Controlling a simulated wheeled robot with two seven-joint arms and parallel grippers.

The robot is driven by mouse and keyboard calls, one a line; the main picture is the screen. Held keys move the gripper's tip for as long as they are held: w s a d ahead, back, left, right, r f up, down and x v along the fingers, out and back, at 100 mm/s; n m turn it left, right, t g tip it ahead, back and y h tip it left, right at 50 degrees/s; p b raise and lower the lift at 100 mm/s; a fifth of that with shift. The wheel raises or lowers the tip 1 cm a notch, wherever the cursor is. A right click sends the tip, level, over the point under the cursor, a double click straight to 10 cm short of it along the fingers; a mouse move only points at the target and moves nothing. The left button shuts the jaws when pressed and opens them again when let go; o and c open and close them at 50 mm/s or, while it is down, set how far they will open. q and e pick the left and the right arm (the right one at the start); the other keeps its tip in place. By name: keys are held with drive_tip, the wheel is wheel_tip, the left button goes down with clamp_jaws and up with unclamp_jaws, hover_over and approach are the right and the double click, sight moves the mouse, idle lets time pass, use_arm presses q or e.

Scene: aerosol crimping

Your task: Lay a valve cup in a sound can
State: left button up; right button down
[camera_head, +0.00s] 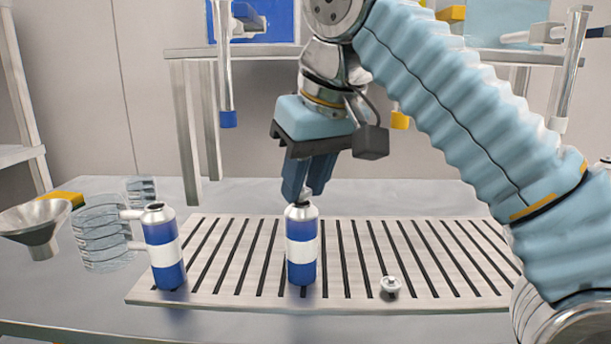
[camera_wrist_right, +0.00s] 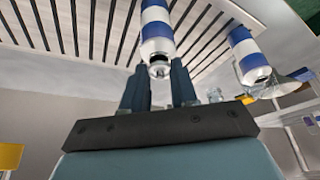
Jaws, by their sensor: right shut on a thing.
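A blue can with a white band (camera_head: 302,252) stands upright on the slatted board, below my right gripper (camera_head: 306,192). My right gripper points down and is shut on a small silvery valve cup (camera_wrist_right: 159,70) at the can's mouth. The fingers hide much of the cup, and I cannot tell whether it touches the rim. Another valve cup (camera_head: 390,285) lies loose on the board to the right. My left gripper is not in view.
The slatted board (camera_head: 450,290) lies on a grey table (camera_head: 230,190). A clear ringed piece (camera_head: 100,235) stands beside the left can, with a metal funnel (camera_head: 38,225) farther left. A frame with a shelf (camera_head: 190,120) stands behind. The board's right part is mostly free.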

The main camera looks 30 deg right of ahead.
idle(0.3)
drive_tip(key=shift+c, duration=1.2)
unclamp_jaws()
